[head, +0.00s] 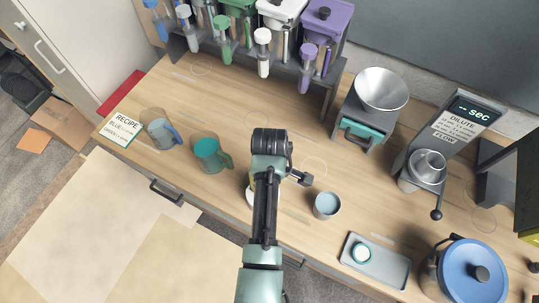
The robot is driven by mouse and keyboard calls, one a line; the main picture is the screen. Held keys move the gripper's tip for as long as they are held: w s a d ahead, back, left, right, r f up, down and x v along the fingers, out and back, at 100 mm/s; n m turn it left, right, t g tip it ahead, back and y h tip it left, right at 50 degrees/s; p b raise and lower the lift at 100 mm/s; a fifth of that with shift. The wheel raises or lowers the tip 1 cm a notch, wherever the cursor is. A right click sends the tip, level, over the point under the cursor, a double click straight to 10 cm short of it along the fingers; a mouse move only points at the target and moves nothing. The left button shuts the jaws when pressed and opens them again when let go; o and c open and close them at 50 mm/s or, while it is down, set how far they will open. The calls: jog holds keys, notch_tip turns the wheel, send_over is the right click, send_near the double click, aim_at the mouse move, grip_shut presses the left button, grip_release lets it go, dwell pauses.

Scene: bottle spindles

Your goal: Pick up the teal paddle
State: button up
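No thing is plainly a paddle. A flat teal piece (362,130) with a dark front edge sits low in the grey machine under the metal funnel (381,89); I cannot tell if it is the teal paddle. Other teal things are a mug (211,155) at left and a small round cup (361,252) on a grey tray. My arm reaches over the middle of the counter from the bottom of the head view, left of and below the machine. My gripper's fingers are hidden or not clear, so whether they hold anything does not show.
A white round thing (250,196) is partly behind my arm. A grey cup (327,206) stands right of it. A dispenser with a screen (471,112), a blue-lidded pot (472,271), a bottle rack (286,72) and a recipe card (120,129) surround clear wood.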

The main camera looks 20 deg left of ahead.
grip_shut()
dwell(0.5)
